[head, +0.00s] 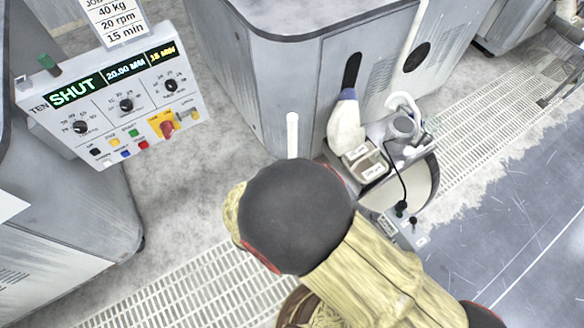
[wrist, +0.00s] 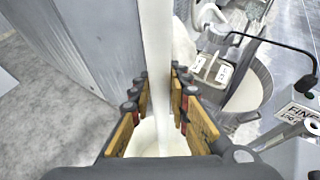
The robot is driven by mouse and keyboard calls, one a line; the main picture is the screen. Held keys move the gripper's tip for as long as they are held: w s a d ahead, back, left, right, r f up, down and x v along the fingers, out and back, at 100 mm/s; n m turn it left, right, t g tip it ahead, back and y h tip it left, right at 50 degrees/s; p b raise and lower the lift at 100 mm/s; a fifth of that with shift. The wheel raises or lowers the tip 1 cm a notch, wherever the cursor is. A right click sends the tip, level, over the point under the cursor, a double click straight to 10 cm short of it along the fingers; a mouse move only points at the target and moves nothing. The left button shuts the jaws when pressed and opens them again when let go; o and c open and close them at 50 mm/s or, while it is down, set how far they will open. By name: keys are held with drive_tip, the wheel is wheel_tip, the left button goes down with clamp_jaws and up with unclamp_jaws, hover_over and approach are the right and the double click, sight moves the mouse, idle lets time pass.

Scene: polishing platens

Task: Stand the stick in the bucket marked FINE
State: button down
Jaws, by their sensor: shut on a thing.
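The stick (wrist: 156,45) is a long pale rod, running up the wrist view between the fingers of my gripper (wrist: 160,85). My gripper is shut on it. In the head view only a white upper length of the stick (head: 292,135) shows above my arm, which hides the gripper. A round grey-rimmed vessel with a pale inside (wrist: 250,90) stands right of the gripper; it also shows in the head view (head: 425,185). A plate lettered FINE (wrist: 301,113) is at its right. The stick's lower end is unclear against a pale rounded shape below the fingers.
A grey cabinet (head: 285,75) stands close behind the stick. A control panel (head: 110,95) reading SHUT is at the left. A jointed white and grey apparatus with a dark cable (head: 400,130) is beside the vessel. Floor grating (head: 210,295) and open floor (head: 520,210) lie around.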

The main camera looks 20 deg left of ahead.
wheel_tip(320, 180, down, 10)
drive_tip(key=shift+r, duration=0.2)
idle(0.8)
drive_tip(key=c, duration=1.7)
unclamp_jaws()
drive_tip(key=shift+o, duration=0.4)
drive_tip(key=shift+s, duration=0.1)
drive_tip(key=v, duration=0.7)
drive_tip(key=shift+s, duration=0.15)
